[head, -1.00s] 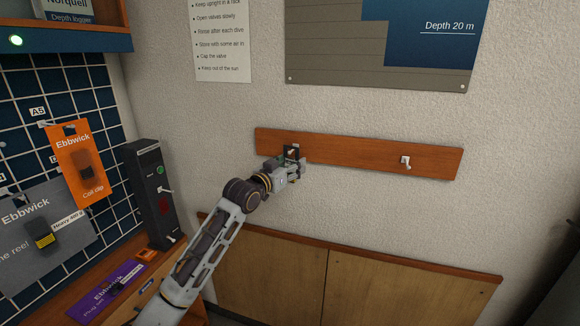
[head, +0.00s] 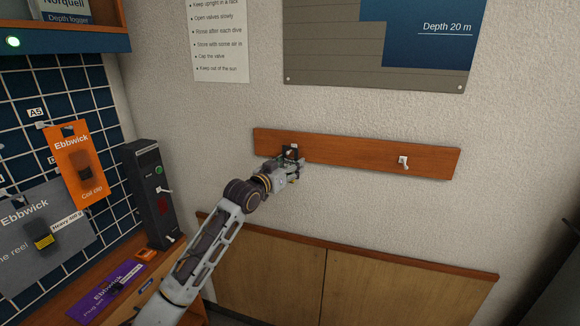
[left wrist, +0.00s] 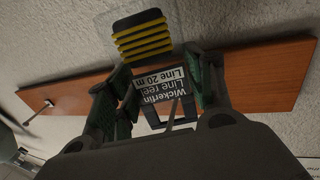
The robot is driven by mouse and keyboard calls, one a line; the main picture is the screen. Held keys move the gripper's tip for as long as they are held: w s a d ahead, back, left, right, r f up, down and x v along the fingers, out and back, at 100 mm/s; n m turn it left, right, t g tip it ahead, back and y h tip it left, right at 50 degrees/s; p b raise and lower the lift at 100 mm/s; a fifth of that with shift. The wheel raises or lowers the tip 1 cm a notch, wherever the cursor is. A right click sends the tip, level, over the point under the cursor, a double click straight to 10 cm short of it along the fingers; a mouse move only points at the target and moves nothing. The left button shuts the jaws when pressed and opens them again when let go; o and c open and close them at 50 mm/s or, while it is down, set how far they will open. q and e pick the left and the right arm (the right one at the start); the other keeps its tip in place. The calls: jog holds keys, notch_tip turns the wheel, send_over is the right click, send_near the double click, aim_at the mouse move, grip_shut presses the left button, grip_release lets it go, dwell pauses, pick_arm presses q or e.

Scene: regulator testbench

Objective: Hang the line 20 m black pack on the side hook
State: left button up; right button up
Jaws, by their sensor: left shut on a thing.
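The line 20 m black pack (left wrist: 167,90) shows in the left wrist view, its label upside down, with a yellow-and-black reel (left wrist: 142,36) on its front. My left gripper (left wrist: 163,98) is shut on the pack's label end. In the head view my left gripper (head: 290,167) is at the left part of the wooden hook rail (head: 345,152), and only a small dark part of the pack (head: 290,151) shows above it. Any hook there is hidden, so I cannot tell whether the pack is on one. A bare hook (head: 403,162) is on the right of the rail. My right gripper is not in view.
A black device (head: 150,195) and a purple pack (head: 107,292) are near my left arm. Wooden panels (head: 265,270) are below the rail.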

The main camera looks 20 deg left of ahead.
pick_arm(q)
jog(key=o, duration=1.1)
jog(key=shift+o, duration=0.2)
jog(key=v, duration=1.2)
dwell(0.3)
jog(key=shift+r, duration=0.1)
